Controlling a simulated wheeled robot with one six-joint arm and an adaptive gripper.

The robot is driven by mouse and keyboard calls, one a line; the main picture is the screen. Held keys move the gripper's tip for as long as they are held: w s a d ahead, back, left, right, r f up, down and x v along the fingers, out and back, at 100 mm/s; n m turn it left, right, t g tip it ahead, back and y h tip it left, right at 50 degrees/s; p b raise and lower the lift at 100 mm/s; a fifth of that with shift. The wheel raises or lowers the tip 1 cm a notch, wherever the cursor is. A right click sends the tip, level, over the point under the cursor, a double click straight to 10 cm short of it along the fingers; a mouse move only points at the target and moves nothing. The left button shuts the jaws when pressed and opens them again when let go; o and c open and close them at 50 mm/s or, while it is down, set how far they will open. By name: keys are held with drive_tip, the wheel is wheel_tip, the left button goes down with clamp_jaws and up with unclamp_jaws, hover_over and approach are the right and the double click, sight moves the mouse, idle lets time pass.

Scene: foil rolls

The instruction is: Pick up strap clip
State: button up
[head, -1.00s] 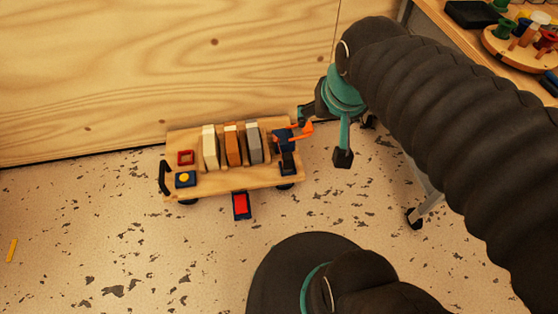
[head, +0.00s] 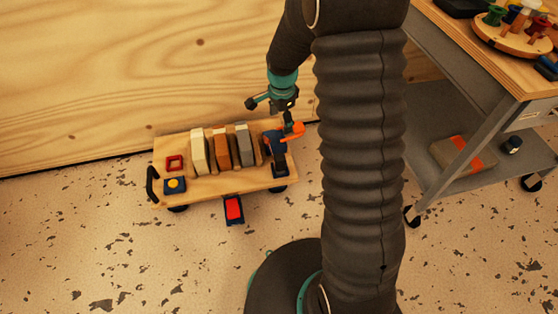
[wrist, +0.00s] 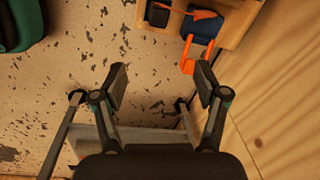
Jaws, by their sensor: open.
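An orange looped piece (head: 293,131), which may be the strap clip, sits on a dark blue block (head: 273,141) at the right end of a low wooden cart (head: 210,192). In the wrist view the orange piece (wrist: 187,56) juts past the cart's edge beside the blue block (wrist: 201,26). My gripper (head: 269,108) is open and empty above the far right side of the cart, apart from the orange piece. In the wrist view the orange piece lies ahead of my gripper (wrist: 162,78), nearer its right finger.
White, orange and grey upright pieces (head: 221,152) stand mid-cart. A red-and-blue piece (head: 234,210) is at the cart's front edge. A plywood wall (head: 120,70) rises close behind. A grey trolley (head: 440,130) stands right.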

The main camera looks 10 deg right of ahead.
sight(279, 156)
drive_tip(key=f+m, duration=0.1)
drive_tip(key=f, duration=0.5)
drive_tip(key=w+f+m+b, duration=0.1)
drive_tip(key=f, duration=0.6)
drive_tip(key=w+f+m+g, duration=0.1)
drive_tip(key=f, duration=0.5)
drive_tip(key=shift+w+f, duration=0.2)
drive_tip(key=shift+w, duration=0.05)
drive_tip(key=shift+s+d+f+b, duration=0.15)
drive_tip(key=shift+f+b, duration=0.1)
drive_tip(key=shift+f, duration=1.35)
drive_tip(key=shift+s+a+f+b, duration=0.15)
drive_tip(key=shift+f+b, duration=0.1)
drive_tip(key=shift+f, duration=1.3)
drive_tip(key=shift+d, duration=0.1)
drive_tip(key=c, duration=1.3)
drive_tip(key=shift+r, duration=0.1)
